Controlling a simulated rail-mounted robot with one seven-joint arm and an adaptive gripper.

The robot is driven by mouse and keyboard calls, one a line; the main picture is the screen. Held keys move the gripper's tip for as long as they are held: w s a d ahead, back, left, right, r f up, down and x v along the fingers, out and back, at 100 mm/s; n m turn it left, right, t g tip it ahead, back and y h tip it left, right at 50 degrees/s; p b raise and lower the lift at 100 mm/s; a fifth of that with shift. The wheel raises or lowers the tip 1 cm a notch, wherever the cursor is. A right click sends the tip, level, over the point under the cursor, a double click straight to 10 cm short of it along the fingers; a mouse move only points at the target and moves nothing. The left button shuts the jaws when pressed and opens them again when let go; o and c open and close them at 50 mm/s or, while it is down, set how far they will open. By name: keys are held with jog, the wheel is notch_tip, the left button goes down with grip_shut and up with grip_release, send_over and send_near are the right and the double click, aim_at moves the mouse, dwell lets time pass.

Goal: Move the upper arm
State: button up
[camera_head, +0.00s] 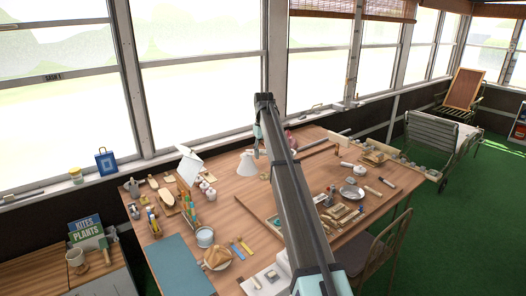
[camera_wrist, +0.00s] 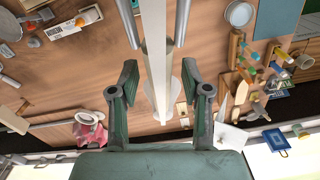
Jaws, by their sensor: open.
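My gripper (camera_wrist: 158,72) is open, its two dark green fingers apart on either side of a long pale bar (camera_wrist: 157,35) in the wrist view. The bar runs from the top edge down between the fingers; I cannot tell whether they touch it. It looks like a lamp's upper arm, but I cannot be sure. A white cone-shaped shade (camera_wrist: 176,88) shows partly behind it. In the head view the white lamp shade (camera_head: 247,166) is over the table, close to my gripper (camera_head: 257,153). The lamp's joints and most of its arm are hidden there behind my own arm.
The wooden table (camera_head: 237,201) is crowded. A white folded card (camera_head: 191,164) and a pale blue cup (camera_head: 205,236) stand left, a pink item (camera_head: 291,139) at the back. Windows close off the far side. A wooden chair (camera_head: 378,250) stands front right.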

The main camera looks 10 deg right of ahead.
jog(key=shift+f, duration=0.15)
grip_shut()
jog(key=shift+a, duration=0.1)
